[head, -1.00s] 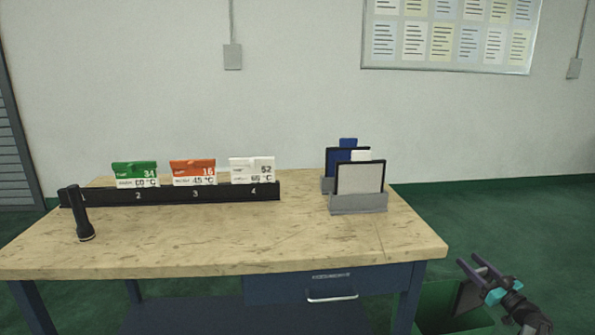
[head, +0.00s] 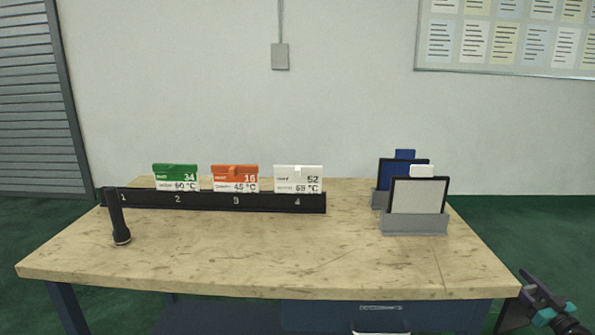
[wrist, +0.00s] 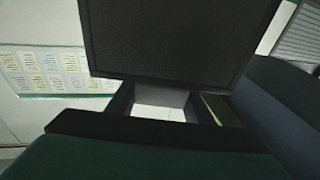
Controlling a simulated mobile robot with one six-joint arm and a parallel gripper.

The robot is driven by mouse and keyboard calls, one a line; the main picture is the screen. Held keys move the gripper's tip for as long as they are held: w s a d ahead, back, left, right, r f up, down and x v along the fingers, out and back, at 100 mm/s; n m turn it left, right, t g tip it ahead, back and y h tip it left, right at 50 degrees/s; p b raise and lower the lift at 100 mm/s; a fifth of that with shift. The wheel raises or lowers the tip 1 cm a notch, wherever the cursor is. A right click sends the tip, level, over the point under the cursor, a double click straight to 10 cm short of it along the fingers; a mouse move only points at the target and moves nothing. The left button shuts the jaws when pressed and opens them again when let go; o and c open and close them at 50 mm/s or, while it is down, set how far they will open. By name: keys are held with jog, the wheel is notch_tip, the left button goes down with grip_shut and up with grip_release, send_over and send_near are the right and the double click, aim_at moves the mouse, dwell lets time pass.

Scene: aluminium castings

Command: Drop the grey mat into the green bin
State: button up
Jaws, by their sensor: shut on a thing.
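My gripper (head: 524,283) is at the lower right of the head view, beyond the bench's right front corner. In the wrist view its fingers (wrist: 165,100) are shut on the light grey tab of a dark, flat panel, which I take for the grey mat (wrist: 175,38). The mat hangs from the fingers; in the head view only a dark piece of it (head: 512,316) shows below them. The green bin cannot be made out in the head view now.
The wooden bench (head: 250,265) fills the middle. On it are a black numbered rack (head: 225,201) with three cards, a black torch (head: 117,218) and grey holders (head: 415,225) with upright panels. Green floor (head: 500,225) lies clear to the right.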

jog(key=shift+d+f, duration=0.1)
jog(key=shift+f, duration=0.05)
jog(key=shift+s+f+b, duration=0.1)
jog(key=shift+f+b, duration=2.75)
jog(key=shift+b, duration=0.35)
jog(key=o, duration=1.5)
jog(key=shift+s, duration=0.15)
jog(key=shift+p+v, duration=1.5)
jog(key=shift+v, duration=5.25)
